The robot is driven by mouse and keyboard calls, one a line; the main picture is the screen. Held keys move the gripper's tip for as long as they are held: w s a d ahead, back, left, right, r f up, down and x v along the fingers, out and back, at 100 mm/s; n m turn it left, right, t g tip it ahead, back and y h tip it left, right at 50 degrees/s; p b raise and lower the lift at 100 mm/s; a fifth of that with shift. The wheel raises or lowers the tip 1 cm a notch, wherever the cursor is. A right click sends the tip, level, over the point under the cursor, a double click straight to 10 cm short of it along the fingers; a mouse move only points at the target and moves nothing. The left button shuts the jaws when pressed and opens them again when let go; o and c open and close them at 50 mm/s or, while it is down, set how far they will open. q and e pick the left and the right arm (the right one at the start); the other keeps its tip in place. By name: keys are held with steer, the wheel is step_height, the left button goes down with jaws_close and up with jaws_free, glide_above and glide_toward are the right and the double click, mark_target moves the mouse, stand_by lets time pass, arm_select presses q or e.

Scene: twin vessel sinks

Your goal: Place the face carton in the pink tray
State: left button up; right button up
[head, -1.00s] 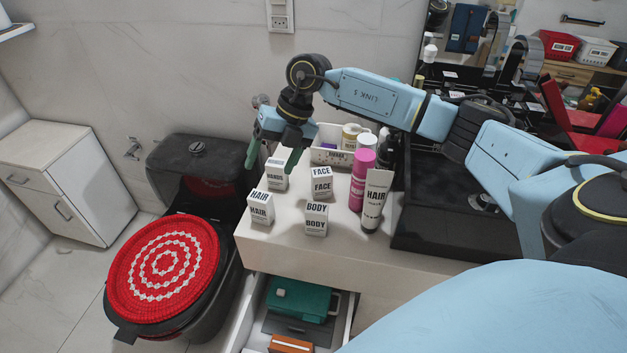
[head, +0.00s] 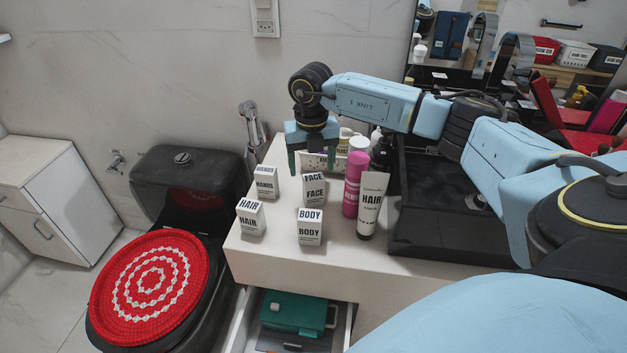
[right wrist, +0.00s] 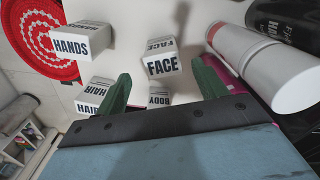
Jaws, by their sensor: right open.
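The face carton (head: 314,192) is a small white box with black FACE lettering, standing upright on the white counter. My right gripper (head: 311,163) is open and empty just behind and above it, fingers pointing down. In the right wrist view, the face carton (right wrist: 160,63) shows between and beyond the two green fingertips (right wrist: 164,82), apart from both. I cannot make out a pink tray in these frames. My left gripper is not in view.
Close by stand the hands carton (head: 265,185), hair carton (head: 250,218), body carton (head: 310,228), a pink can (head: 353,185) and a hair tube (head: 370,208). A black basin (head: 435,250) is at right. An open drawer (head: 240,320) is below.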

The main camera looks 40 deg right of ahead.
mark_target(313, 177)
steer(key=shift+f, duration=0.3)
steer(key=f, duration=0.2)
steer(key=f+b, duration=0.1)
steer(key=f, duration=0.2)
steer(key=shift+s+d, duration=0.1)
steer(key=shift+s, duration=0.1)
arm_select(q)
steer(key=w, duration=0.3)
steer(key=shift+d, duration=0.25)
arm_select(e)
steer(key=shift+c, duration=0.3)
steer(key=shift+r, duration=0.1)
steer(key=c, duration=1.1)
